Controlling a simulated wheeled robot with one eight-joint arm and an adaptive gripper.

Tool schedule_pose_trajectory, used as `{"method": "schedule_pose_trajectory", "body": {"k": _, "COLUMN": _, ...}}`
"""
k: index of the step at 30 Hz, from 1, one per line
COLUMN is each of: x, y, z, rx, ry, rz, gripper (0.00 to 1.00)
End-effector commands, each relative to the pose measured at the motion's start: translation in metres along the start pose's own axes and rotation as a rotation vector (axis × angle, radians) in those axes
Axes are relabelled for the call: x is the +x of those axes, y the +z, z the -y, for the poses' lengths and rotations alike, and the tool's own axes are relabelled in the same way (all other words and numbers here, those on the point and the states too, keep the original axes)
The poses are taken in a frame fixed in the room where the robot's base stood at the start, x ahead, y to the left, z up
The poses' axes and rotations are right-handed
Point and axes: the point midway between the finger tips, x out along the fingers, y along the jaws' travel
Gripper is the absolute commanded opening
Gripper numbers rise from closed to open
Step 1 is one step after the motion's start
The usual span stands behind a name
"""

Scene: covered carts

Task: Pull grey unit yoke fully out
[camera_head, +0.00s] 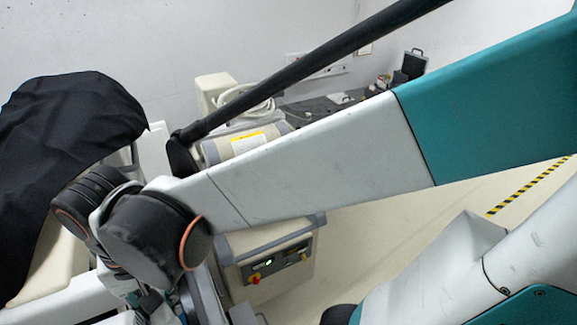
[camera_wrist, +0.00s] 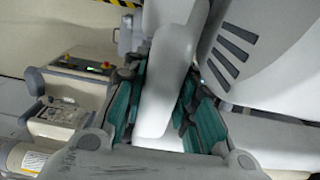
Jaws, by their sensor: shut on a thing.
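In the wrist view, my gripper (camera_wrist: 160,88) has its teal fingers on either side of a long pale grey bar, which I take to be the grey unit's yoke (camera_wrist: 172,62). The fingers are shut on it, and the bar runs between them toward the top of the picture. A large pale grey body with dark slots (camera_wrist: 238,55) stands close on the right; how the bar joins it cannot be seen. In the head view, my gripper is mostly hidden behind my dark wrist joint at the lower left, and the held part cannot be made out.
A beige unit with a lit control panel (camera_head: 262,265) stands beyond my arm; its panel also shows in the wrist view (camera_wrist: 85,65). A black cover (camera_head: 65,135) drapes a cart at left. A black bar (camera_head: 310,65) crosses above. Pale floor (camera_head: 400,240) is open at right.

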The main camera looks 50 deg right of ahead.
Motion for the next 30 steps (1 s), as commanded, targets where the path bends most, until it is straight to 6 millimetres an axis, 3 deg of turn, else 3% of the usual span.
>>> {"method": "schedule_pose_trajectory", "body": {"k": 12, "x": -0.0032, "y": 0.0014, "z": 0.0014, "rx": 0.0, "ry": -0.001, "rz": -0.003, "gripper": 0.0}}
{"method": "schedule_pose_trajectory", "body": {"k": 13, "x": -0.0033, "y": 0.0012, "z": 0.0015, "rx": 0.001, "ry": -0.001, "rz": -0.003, "gripper": 0.28}}
{"method": "schedule_pose_trajectory", "body": {"k": 15, "x": -0.0031, "y": 0.0011, "z": 0.0015, "rx": 0.001, "ry": -0.001, "rz": -0.003, "gripper": 0.44}}
{"method": "schedule_pose_trajectory", "body": {"k": 16, "x": -0.003, "y": 0.0011, "z": 0.0015, "rx": 0.001, "ry": -0.001, "rz": -0.003, "gripper": 0.46}}
{"method": "schedule_pose_trajectory", "body": {"k": 30, "x": -0.0069, "y": 0.0009, "z": 0.0011, "rx": 0.003, "ry": -0.001, "rz": -0.002, "gripper": 0.46}}
